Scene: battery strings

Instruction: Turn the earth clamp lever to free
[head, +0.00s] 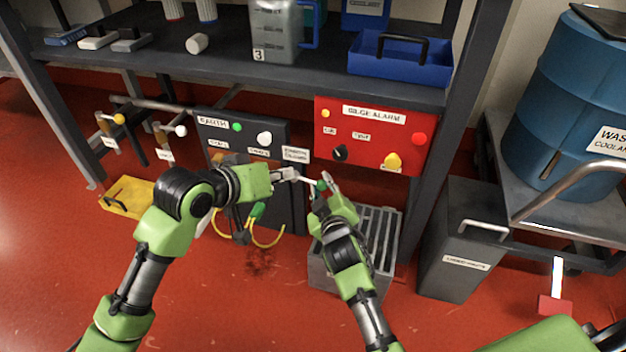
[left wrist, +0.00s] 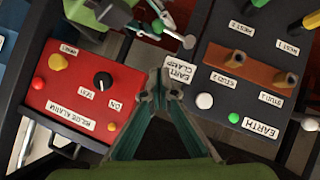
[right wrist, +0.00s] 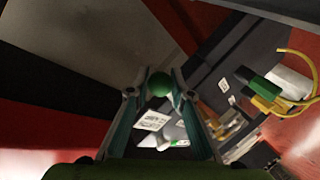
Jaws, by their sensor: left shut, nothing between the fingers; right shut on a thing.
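The dark earth panel (head: 222,131) hangs under the bench, with an "EARTH CLAMP" label that shows in the left wrist view (left wrist: 180,72). The lever's pale rod (head: 307,181) runs right and slightly down from the panel side to a green ball knob (head: 320,186). My right gripper (head: 322,182) is shut on this knob, which shows between its fingertips in the right wrist view (right wrist: 160,84). My left gripper (head: 294,174) is shut and empty close to the panel's right edge, just left of the lever. Its arm hides part of the panel.
A red bilge alarm box (head: 366,135) with knobs is to the right of the panel. A grey slatted crate (head: 385,235) stands below it. Yellow cables with green plugs (head: 257,211) hang below the panel. A yellow tray (head: 128,196) lies on the floor at left.

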